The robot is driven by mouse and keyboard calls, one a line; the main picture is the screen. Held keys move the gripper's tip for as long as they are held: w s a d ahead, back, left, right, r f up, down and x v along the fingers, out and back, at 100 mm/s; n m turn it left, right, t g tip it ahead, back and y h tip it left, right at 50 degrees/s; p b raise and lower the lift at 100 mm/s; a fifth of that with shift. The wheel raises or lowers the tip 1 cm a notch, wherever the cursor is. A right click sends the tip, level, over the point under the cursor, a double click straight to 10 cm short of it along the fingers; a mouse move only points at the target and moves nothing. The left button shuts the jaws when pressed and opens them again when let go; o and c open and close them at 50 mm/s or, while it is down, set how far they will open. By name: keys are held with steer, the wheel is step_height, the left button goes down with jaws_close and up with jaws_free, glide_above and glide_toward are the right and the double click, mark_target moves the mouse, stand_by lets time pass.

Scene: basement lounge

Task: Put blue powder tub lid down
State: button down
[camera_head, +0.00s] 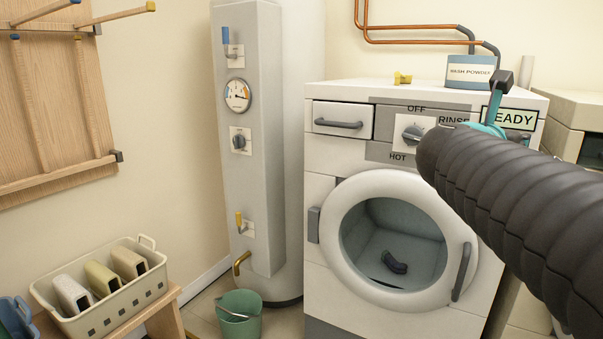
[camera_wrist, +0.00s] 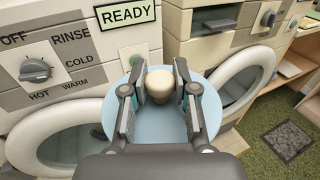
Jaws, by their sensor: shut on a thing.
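The blue lid (camera_wrist: 160,125) is a round, light blue disc with a cream knob (camera_wrist: 158,86), seen in the wrist view. My gripper (camera_wrist: 160,82) has its fingers closed on both sides of the knob. The lid is held in front of the washing machine's control panel. The blue powder tub (camera_head: 470,73), labelled "WASH POWDER", stands on top of the washing machine at the back right in the head view. In that view my dark arm hides most of the gripper and I cannot make out the lid clearly.
The washing machine (camera_head: 338,152) has its round door area facing me, with a dark item (camera_head: 394,263) inside. A small yellow object (camera_head: 402,78) lies on its top, left of the tub; the top between is clear. A second machine (camera_wrist: 215,52) stands to the right.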

steer(key=w+a+f+n+t+y, duration=0.2)
steer(key=a+f, duration=0.5)
steer(key=f, duration=0.8)
steer(key=w+a+f+n+t+y, duration=0.2)
steer(key=w+a+f, duration=0.4)
steer(key=f, duration=1)
steer(key=w+a+f+n+t+y, duration=0.2)
steer(key=w+a+f+y, duration=0.3)
steer(key=f, duration=1)
steer(key=a+n, duration=0.1)
steer(key=a, duration=0.2)
steer(key=shift+f, duration=0.35)
steer(key=shift+w+d, duration=0.1)
